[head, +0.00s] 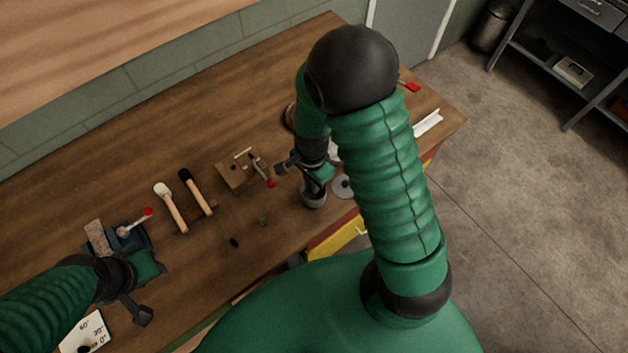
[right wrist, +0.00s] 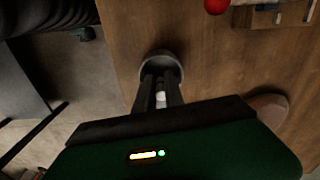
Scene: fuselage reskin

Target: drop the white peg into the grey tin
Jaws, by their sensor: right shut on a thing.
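The grey tin (head: 314,200) stands on the workbench near its front edge, with its mouth up. It also shows in the right wrist view (right wrist: 163,61), straight beyond the fingertips. My right gripper (right wrist: 160,88) is shut on the white peg (right wrist: 161,99), which shows between the fingers. The fingers overlap the tin's near rim in that view; I cannot tell how high above it the peg is. In the head view my right gripper (head: 314,186) is right over the tin, and the peg is hidden. My left gripper (head: 138,308) hangs over the left of the bench, its jaws unclear.
A wooden block with a clamp (head: 235,177) and red knob lies left of the tin. A grey disc (head: 343,187) lies close right of the tin. The bench's front edge is near.

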